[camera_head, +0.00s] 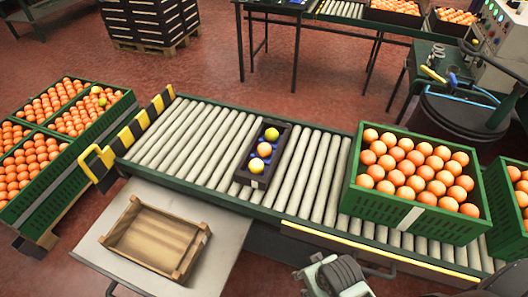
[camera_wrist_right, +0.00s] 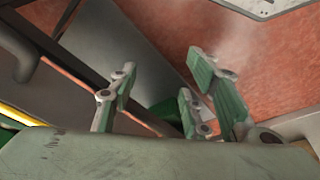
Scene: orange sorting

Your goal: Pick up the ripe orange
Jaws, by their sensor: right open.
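A small dark tray (camera_head: 243,174) sits on the roller conveyor (camera_head: 200,140) with three fruits in a row. My right gripper (camera_head: 338,277) is at the bottom edge of the head view, in front of the conveyor and well apart from the tray. In the right wrist view its green-padded fingers (camera_wrist_right: 165,90) are spread with nothing between them. My left gripper is not in view.
An empty wooden crate (camera_head: 152,242) rests on a light table (camera_head: 90,243) at the lower left. A green crate (camera_head: 408,214) full of oranges stands on the conveyor right of the tray. More full green crates (camera_head: 50,187) stand at the left. Rollers beside the tray are clear.

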